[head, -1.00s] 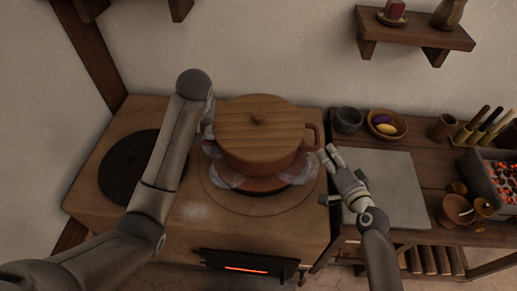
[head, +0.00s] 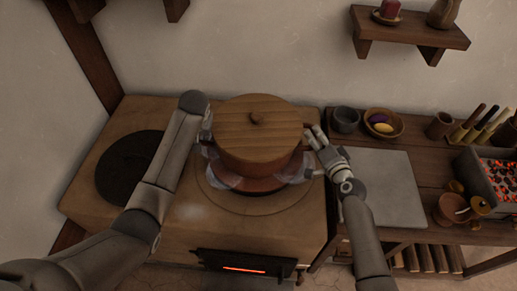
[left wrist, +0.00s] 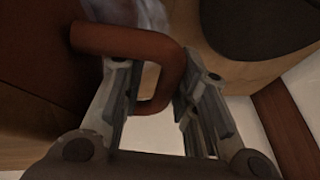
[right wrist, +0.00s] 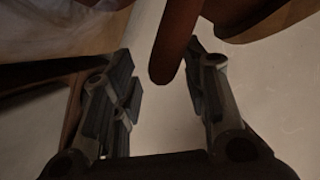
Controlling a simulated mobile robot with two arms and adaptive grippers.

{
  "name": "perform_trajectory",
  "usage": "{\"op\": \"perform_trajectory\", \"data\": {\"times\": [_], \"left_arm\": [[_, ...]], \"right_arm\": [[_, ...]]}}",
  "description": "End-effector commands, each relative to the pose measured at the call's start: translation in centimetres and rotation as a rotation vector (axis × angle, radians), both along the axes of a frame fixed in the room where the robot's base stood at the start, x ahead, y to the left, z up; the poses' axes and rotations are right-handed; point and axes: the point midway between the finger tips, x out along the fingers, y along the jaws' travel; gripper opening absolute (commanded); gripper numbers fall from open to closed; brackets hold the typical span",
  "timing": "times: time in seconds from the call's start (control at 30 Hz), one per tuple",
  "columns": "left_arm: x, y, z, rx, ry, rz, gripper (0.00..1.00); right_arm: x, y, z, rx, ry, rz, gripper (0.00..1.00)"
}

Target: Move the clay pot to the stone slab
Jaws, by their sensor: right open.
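The clay pot (head: 262,165), brown with a wooden lid (head: 258,128), stands upright over the stove's round plate amid pale translucent wisps. The stone slab (head: 388,195), grey and bare, lies on the bench to the right. My right gripper (head: 315,136) is open at the pot's right handle; in the right wrist view that handle (right wrist: 174,45) reaches in between the fingertips. My left gripper is mostly hidden behind its arm in the head view. In the left wrist view its fingers (left wrist: 160,88) are on either side of the left handle (left wrist: 120,42); firm contact is unclear.
The stove (head: 190,225) has a second dark plate (head: 130,170) at left and a glowing firebox slot (head: 245,267) in front. A shelf (head: 420,35) hangs above.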

Motion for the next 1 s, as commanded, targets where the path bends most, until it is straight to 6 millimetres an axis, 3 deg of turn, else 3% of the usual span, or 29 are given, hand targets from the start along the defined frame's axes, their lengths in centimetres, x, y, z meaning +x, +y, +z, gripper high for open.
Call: {"op": "perform_trajectory", "data": {"times": [0.07,0.27,0.37,1.0], "left_arm": [[-0.28,-0.6,-0.5,-0.008,0.01,-0.009,0.24],[-0.19,-0.8,-0.33,-0.01,0.007,-0.013,0.0],[-0.16,-0.8,-0.28,-0.01,0.006,-0.014,0.0],[0.15,-0.91,0.33,-0.009,-0.006,-0.019,0.0]], "right_arm": [[0.0,-0.02,-0.03,0.0,0.0,0.0,0.37],[-0.01,-0.01,-0.03,0.0,0.0,0.0,0.11],[-0.04,0.0,-0.07,0.0,0.001,0.0,0.0],[0.07,-0.01,0.19,0.001,-0.003,-0.001,0.0]]}}
